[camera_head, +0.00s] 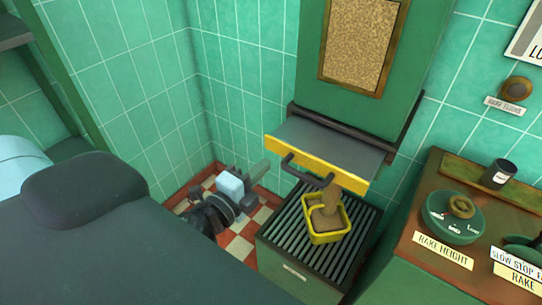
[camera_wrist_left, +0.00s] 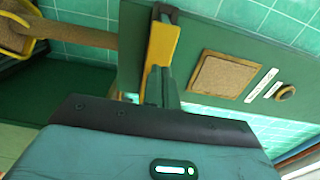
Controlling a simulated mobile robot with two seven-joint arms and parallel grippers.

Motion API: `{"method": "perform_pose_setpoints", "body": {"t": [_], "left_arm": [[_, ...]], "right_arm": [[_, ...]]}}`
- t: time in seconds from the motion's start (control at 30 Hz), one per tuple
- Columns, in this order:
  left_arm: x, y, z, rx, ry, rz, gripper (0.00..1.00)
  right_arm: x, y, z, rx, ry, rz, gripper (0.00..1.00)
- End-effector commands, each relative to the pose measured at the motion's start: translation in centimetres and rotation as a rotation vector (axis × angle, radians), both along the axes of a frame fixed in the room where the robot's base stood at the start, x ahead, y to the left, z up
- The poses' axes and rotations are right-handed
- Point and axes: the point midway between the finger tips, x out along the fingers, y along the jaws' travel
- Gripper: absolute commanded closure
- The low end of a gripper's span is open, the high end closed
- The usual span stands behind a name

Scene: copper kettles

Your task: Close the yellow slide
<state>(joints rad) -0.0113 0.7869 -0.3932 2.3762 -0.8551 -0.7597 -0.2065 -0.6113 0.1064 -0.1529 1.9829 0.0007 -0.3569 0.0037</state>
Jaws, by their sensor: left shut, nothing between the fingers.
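The yellow slide is a grey plate with a yellow front edge (camera_head: 316,164) and a dark bar handle (camera_head: 306,170). It sticks out from under the green hopper (camera_head: 355,85). Brown grain (camera_head: 326,207) falls below it into a yellow bin (camera_head: 326,238). My left gripper (camera_head: 262,171) is shut and empty, just left of the slide's yellow edge. In the left wrist view the fingers (camera_wrist_left: 157,86) point at the yellow edge (camera_wrist_left: 160,44); I cannot tell if they touch it. My right gripper is not in view.
The bin stands on a slatted metal stand (camera_head: 283,235). Green tiled walls close in behind. A little checkered floor (camera_head: 239,250) shows left of the stand.

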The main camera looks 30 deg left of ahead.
Motion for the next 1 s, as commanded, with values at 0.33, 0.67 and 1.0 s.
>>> {"method": "perform_pose_setpoints", "body": {"t": [0.33,0.67,1.0], "left_arm": [[4.0,-0.1,0.2,0.0,-0.004,0.0,1.0],[4.7,-0.2,0.0,0.0,0.001,-0.001,1.0],[5.0,0.4,-0.1,0.002,0.001,0.001,1.0]], "right_arm": [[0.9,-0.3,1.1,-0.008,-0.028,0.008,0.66],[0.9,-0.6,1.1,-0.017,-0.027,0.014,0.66],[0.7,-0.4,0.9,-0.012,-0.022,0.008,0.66]]}}
